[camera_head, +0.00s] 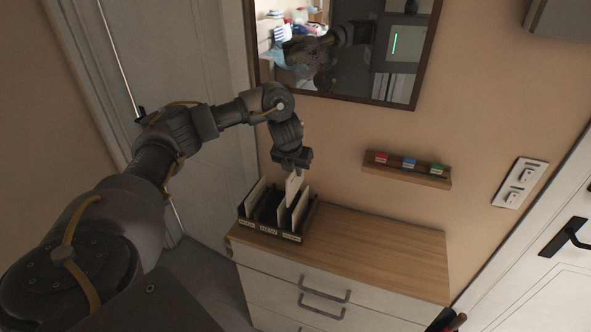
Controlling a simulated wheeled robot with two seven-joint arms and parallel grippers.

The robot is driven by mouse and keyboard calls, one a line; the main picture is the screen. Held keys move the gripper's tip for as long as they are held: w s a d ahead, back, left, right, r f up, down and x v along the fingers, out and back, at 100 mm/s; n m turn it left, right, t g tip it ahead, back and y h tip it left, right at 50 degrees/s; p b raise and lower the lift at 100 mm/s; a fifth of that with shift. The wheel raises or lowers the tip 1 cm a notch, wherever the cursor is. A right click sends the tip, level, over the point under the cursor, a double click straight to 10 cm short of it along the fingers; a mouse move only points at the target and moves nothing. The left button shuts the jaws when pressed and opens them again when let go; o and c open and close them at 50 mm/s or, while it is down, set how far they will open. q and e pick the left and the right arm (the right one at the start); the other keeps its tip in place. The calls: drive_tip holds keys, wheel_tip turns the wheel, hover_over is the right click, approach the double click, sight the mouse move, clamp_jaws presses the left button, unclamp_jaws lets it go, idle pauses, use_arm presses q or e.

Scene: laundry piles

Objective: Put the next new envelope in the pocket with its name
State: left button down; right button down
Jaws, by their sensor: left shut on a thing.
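My left gripper (292,168) is shut on a cream envelope (293,187), held upright with its lower part at the dark letter rack (272,232). The rack stands on the left end of the wooden-topped dresser. Its front carries several small white labels, too small to read. Pale envelopes stand in it, one in the left pocket (255,196) and one at the right (300,208). The held envelope is above the middle-to-right part of the rack; I cannot tell whether its lower edge is inside a pocket. My right gripper is not in view.
The dresser top (375,250) is bare right of the rack. A small wall shelf (405,172) holds red, blue and green items above it. A framed mirror (345,50) hangs behind my arm. A white door with a black handle (570,237) is at the right.

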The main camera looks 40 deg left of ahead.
sight(289, 175)
use_arm(q)
drive_tip(key=shift+f+b, duration=2.45)
drive_tip(key=shift+f, duration=0.15)
wheel_tip(289, 175, down, 6)
drive_tip(key=b, duration=0.3)
drive_tip(key=shift+r, duration=0.2)
drive_tip(key=c, duration=1.5)
unclamp_jaws()
drive_tip(key=shift+r, duration=0.1)
drive_tip(key=p+v, duration=0.2)
drive_tip(key=v, duration=0.7)
drive_tip(key=shift+r, duration=0.2)
drive_tip(key=shift+s+d+r, duration=0.15)
drive_tip(key=shift+s+r, duration=0.2)
drive_tip(key=shift+r, duration=0.2)
